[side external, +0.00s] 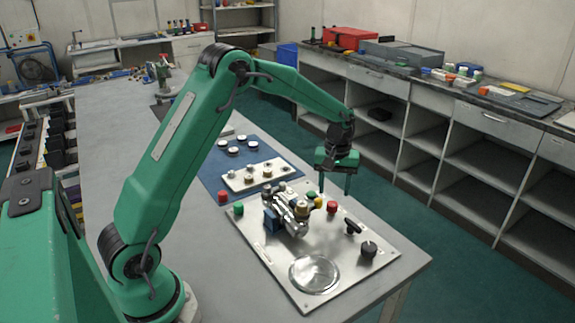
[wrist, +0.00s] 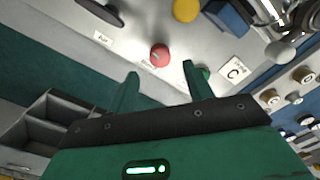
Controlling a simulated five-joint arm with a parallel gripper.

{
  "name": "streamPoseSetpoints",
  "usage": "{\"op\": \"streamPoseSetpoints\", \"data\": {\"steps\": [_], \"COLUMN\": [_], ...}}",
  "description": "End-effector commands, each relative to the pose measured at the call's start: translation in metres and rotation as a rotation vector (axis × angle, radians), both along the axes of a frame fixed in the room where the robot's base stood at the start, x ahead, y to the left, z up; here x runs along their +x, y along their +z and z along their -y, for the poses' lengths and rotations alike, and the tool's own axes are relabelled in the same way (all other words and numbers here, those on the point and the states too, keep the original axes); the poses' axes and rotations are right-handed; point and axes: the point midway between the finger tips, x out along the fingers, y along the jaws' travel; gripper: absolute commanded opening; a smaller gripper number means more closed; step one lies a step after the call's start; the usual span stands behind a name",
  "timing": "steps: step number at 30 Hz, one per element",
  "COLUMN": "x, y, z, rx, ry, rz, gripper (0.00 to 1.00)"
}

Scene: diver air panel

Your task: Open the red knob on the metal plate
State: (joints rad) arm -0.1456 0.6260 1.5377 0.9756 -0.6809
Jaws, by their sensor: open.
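The red knob (side external: 332,207) stands near the back right edge of the metal plate (side external: 378,228). In the wrist view the red knob (wrist: 159,54) is round, with a small light mark on its face, just beyond the gap between my fingertips. My gripper (side external: 335,189) points down above that edge of the plate, its two fingers apart and empty. In the wrist view my gripper (wrist: 160,70) frames the knob from below, and I see no contact.
A yellow knob (wrist: 185,10) and a green knob (wrist: 205,72), partly behind my right finger, flank the red one. Metal valve fittings (side external: 290,208) and black knobs (side external: 368,249) stand on the plate. Another red piece (side external: 222,197) sits off the plate's left corner.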

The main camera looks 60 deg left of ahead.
Motion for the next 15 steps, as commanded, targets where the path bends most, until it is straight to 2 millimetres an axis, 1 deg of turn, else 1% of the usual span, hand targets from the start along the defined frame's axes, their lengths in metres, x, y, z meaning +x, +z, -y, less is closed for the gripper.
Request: {"op": "streamPoseSetpoints", "data": {"steps": [1, 3, 6, 10, 15], "x": [0.000, 0.000, 0.000, 0.000, 0.000], "y": [0.007, 0.015, 0.023, 0.029, 0.030], "z": [0.000, 0.000, 0.000, 0.000, 0.000], "rx": [0.000, 0.001, 0.000, 0.000, 0.000], "ry": [0.000, 0.000, 0.000, 0.000, 0.000], "rz": [0.001, 0.002, 0.001, 0.000, 0.000], "gripper": [0.51, 0.51, 0.51, 0.51, 0.51]}}
